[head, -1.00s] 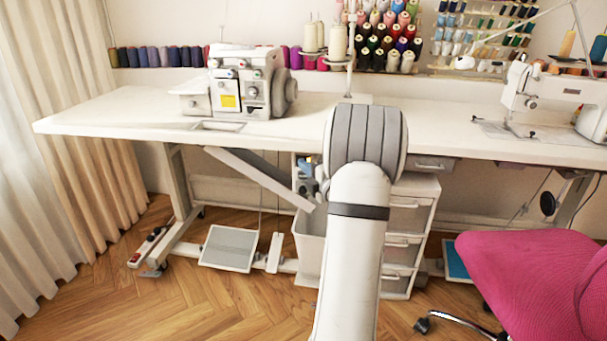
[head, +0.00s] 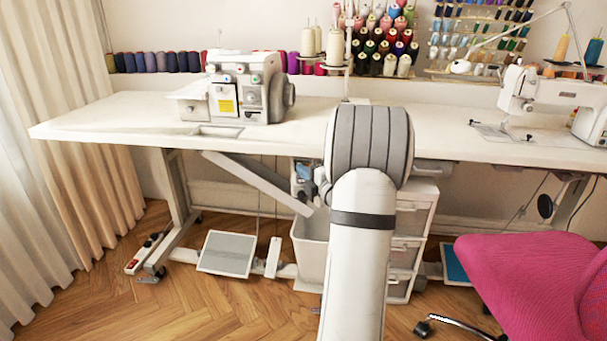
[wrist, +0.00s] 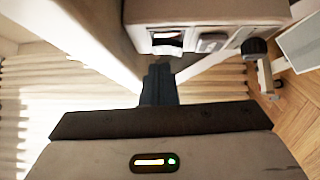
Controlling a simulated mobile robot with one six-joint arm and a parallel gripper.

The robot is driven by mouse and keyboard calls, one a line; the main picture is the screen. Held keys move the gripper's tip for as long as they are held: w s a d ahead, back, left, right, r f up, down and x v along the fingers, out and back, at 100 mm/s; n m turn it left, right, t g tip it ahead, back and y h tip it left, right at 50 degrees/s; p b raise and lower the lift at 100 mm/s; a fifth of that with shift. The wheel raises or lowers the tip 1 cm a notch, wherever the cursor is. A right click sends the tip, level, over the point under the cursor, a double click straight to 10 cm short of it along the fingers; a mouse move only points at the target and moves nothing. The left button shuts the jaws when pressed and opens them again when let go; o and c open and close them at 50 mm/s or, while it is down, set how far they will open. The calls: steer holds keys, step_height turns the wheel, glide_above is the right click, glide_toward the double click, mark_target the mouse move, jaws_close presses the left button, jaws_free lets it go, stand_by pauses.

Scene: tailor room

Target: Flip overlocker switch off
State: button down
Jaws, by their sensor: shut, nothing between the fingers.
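The white overlocker (head: 250,88) stands on the left part of the long table in the head view. In the wrist view a pale box (wrist: 205,12) is at the top. In the head view my arm hides the gripper.
The white table (head: 100,115) spans the view. Under it are a slanted bar (head: 258,182), a pale bin (head: 310,245), a drawer unit (head: 408,250) and a foot pedal (head: 228,253). A pink chair (head: 530,285) stands at right. A power strip (head: 147,252) lies at left.

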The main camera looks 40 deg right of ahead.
steer(key=s+a+p, duration=0.1)
steer(key=s+a, duration=0.1)
steer(key=s, duration=0.9)
steer(key=shift+s+a+r+p, duration=0.25)
steer(key=shift+r+p, duration=0.1)
